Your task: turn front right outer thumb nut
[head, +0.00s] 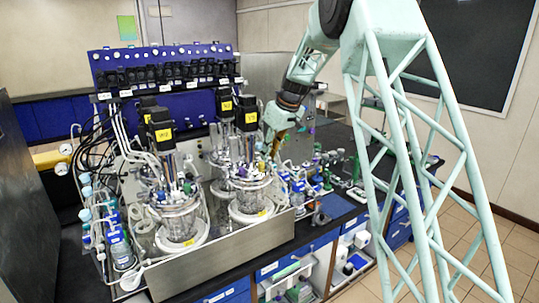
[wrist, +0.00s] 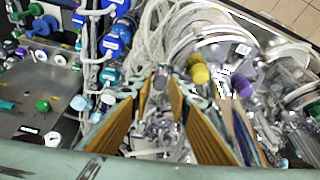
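The front bioreactor vessel (head: 180,222) and the right bioreactor vessel (head: 250,193) stand in the head view, each under a black motor with a yellow label. My gripper (head: 274,155) points down beside the right vessel, on its right side. In the wrist view my gripper (wrist: 160,84) has its two tan-padded fingers apart, with a gap between the tips. A small silver metal part (wrist: 161,76) shows at that gap; I cannot tell whether it is a thumb nut or whether the fingers touch it. A round vessel top (wrist: 222,42) lies just beyond, to the right. Individual thumb nuts are too small to tell in the head view.
Blue-capped bottles (wrist: 112,45) and white tubing (wrist: 150,35) crowd the fingers in the wrist view. A steel tray wall (head: 240,250) runs in front of the vessels. A blue panel with black units (head: 165,70) stands behind. The bench (head: 335,205) at right holds small coloured fittings.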

